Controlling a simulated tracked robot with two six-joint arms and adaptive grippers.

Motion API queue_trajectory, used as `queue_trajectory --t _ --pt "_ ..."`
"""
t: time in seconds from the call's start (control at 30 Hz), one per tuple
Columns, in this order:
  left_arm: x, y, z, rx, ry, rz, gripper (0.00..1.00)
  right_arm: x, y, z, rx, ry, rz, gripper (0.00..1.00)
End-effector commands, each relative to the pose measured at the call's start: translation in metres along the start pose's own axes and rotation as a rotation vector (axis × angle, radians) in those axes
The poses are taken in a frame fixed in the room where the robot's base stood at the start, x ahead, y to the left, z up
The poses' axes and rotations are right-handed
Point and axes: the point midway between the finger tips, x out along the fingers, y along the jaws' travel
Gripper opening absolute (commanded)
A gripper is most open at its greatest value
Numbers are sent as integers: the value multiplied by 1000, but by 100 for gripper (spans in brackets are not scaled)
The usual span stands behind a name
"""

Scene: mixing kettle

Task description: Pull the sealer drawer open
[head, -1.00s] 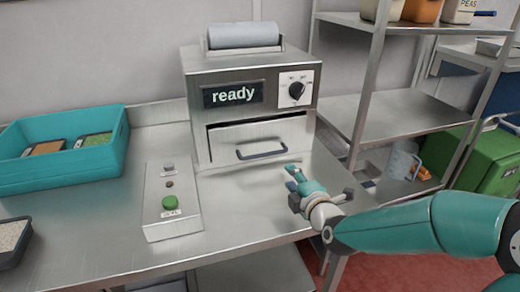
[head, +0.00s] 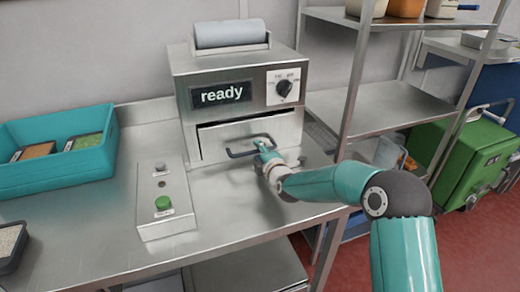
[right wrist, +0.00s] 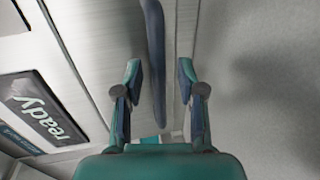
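The sealer (head: 184,110) is a steel box on the counter with a "ready" display. Its drawer front (head: 220,134) is pale metal with a dark gap along the top; the drawer looks shut or nearly so. A dark bar handle (head: 236,154) runs across the front. My right gripper (head: 262,147) is at the right part of the handle. In the right wrist view its fingers (right wrist: 160,72) stand apart, with the handle (right wrist: 155,35) between them and a gap to each finger. The right end of the handle is partly hidden by the gripper. My left gripper is out of view.
A control box (head: 165,222) with a green button stands left of the drawer. A teal crate (head: 60,182) is at the left, a dark tray (head: 12,262) in front of it. A steel shelf rack (head: 395,112) stands to the right. The counter before the drawer is clear.

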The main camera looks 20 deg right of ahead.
Motion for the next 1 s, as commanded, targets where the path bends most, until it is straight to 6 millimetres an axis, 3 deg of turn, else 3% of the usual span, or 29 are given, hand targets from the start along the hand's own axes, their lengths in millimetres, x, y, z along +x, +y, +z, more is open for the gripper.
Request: queue_trajectory --t 0.43,0.67,1.0 --pt "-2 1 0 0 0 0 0 9 0 0 0 0 0 39" --pt "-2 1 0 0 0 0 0 9 0 0 -1 0 0 1" --pt "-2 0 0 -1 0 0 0 8 -2 5 -1 -2 -3 0"
